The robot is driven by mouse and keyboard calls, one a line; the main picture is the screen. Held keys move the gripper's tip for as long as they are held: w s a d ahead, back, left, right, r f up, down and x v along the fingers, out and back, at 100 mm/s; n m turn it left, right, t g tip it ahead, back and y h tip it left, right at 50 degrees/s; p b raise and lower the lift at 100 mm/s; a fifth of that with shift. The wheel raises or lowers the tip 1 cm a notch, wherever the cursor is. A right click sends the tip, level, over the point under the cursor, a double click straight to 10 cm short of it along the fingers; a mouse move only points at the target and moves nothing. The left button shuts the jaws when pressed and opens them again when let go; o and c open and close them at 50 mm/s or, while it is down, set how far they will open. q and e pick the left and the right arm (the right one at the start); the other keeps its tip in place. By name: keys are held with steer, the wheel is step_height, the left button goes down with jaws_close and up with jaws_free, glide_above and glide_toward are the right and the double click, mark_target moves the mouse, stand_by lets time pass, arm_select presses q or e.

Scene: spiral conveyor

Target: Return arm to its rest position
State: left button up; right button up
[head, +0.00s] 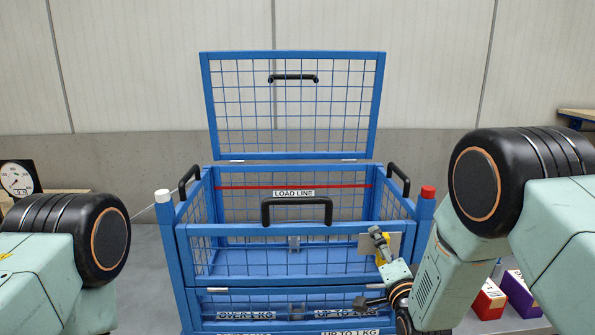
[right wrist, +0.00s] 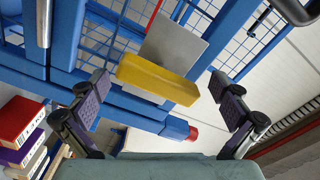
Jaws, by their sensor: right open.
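My right arm comes in from the right in the head view, in front of the right front corner of a blue mesh cage (head: 200,240). Its gripper (head: 372,273) is open. In the right wrist view, the two dark pads of the gripper (right wrist: 165,98) stand wide apart with nothing held. A yellow bar on a grey plate (right wrist: 157,80) on the cage shows beyond and between the pads. The grey plate (head: 394,243) also shows in the head view. My left arm shows at the left edge, but its gripper is out of view.
The cage's mesh lid (head: 293,55) stands open, upright at the back. The cage has black handles (head: 297,202) and a red load line. Red (head: 489,300) and purple (head: 520,294) boxes lie at the right. A dial gauge (head: 17,178) stands at the far left.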

steer(key=n+b, duration=0.1)
steer(key=n, duration=0.3)
steer(key=shift+n, duration=1.2)
steer(key=n+b, duration=0.2)
steer(key=n, duration=0.4)
steer(key=shift+a, duration=0.1)
